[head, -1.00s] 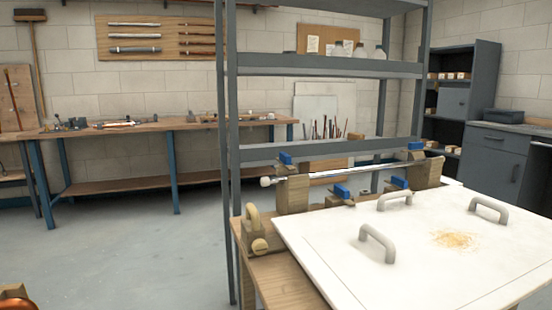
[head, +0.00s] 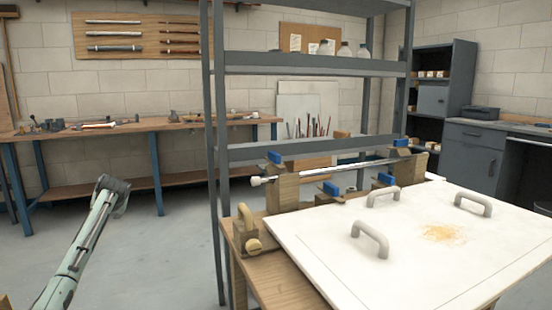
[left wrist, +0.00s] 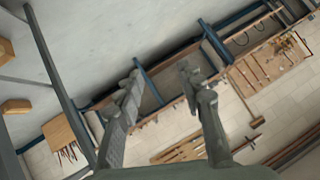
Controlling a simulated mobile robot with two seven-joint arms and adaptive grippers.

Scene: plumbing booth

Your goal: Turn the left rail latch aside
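A silver rail (head: 335,168) with a white left end lies across wooden blocks behind the white board. A blue latch piece (head: 274,157) sits at the left block (head: 282,190), just above the rail's left part. My left arm rises at the lower left of the head view, well left of the table and apart from the latch. In the left wrist view my left gripper (left wrist: 162,72) has its fingers spread with nothing between them. My right gripper is not in view.
A white board (head: 420,235) with three grey handles covers much of the table. Grey shelf posts (head: 218,200) stand behind the table's left side. More blue pieces (head: 333,189) sit along the rail. A workbench (head: 130,127) runs along the wall.

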